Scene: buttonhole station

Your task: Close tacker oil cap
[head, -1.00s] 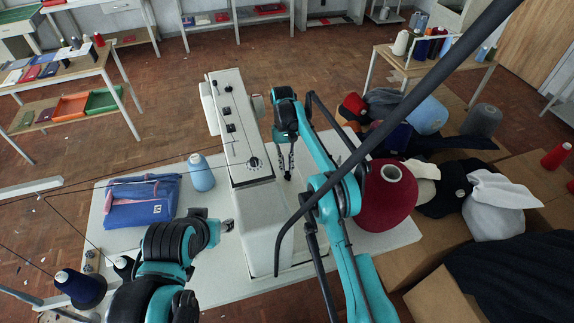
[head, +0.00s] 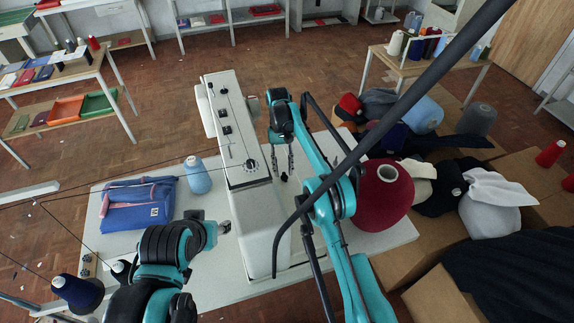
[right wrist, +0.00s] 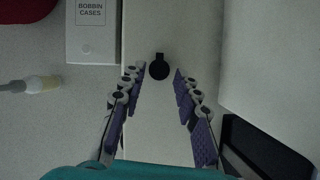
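A small black round cap with a short tab (right wrist: 159,68) is on the pale machine surface in the right wrist view. I take it to be the oil cap; I cannot tell whether it is fully shut. My right gripper (right wrist: 156,80) is open, with its purple-padded fingers spread either side of the line to the cap and nothing between them. In the head view the right gripper (head: 284,166) points down beside the white sewing machine (head: 232,120). My left gripper (head: 224,227) is left of the machine, over the table; its fingers are too small to read.
A box marked "bobbin cases" (right wrist: 93,30) and a pale-tipped bottle (right wrist: 40,84) lie left in the wrist view. A blue bag (head: 135,208) and light blue cone (head: 197,178) stand on the white table. A large dark red cone (head: 383,200) stands right of my right arm.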

